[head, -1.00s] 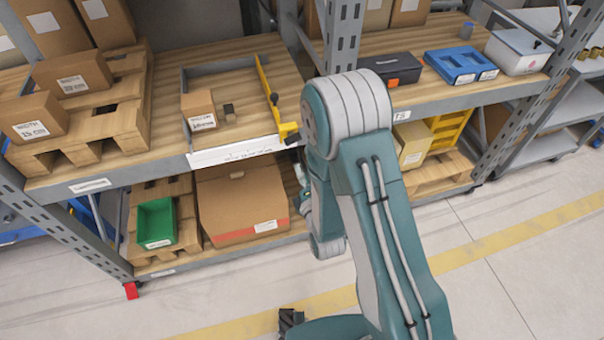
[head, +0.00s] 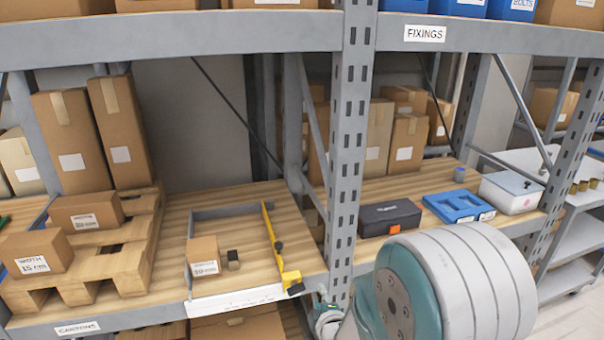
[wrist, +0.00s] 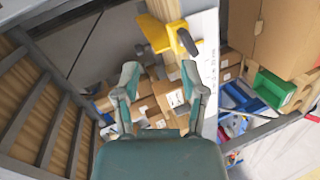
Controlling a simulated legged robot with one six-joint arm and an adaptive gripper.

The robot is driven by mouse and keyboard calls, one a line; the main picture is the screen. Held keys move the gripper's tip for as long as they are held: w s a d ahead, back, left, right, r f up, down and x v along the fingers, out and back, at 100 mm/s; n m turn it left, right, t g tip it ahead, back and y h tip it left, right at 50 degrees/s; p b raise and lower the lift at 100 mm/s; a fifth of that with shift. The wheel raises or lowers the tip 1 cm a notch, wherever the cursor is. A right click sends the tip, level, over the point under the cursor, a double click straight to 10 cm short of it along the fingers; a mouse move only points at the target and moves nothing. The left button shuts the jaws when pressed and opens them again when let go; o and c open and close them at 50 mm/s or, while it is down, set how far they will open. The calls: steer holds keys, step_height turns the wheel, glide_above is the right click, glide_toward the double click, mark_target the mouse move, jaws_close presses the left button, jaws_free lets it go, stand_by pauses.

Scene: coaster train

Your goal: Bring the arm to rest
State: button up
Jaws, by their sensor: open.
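My gripper (wrist: 160,85) shows in the wrist view with its two teal fingers apart and nothing between them. Behind the fingers, further off, are several cardboard boxes (wrist: 150,108). The yellow stop (wrist: 168,38) of the measuring frame is beyond the fingertips, apart from them as far as I can tell. In the head view my arm fills the lower right, in front of the shelf upright (head: 350,150). My gripper is mostly hidden there behind the arm and the frame edge.
A pallet with boxes (head: 90,280) is at left. A black case (head: 390,217), blue tray (head: 458,206) and white box (head: 512,192) are at right.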

steer(key=s+d+r+m+g+h, duration=0.1)
steer(key=s+d+r+m+g, duration=0.25)
steer(key=r+m, duration=0.3)
steer(key=s+d+r+m+g+h, duration=0.1)
steer(key=s+r+m, duration=0.4)
steer(key=s, duration=0.6)
steer(key=s+d+r+m+g+h, duration=0.1)
steer(key=s+d+r+m+g, duration=0.3)
steer(key=s, duration=0.7)
steer(key=d+m, duration=0.2)
steer(key=shift+d+r, duration=0.3)
steer(key=shift+r, duration=0.1)
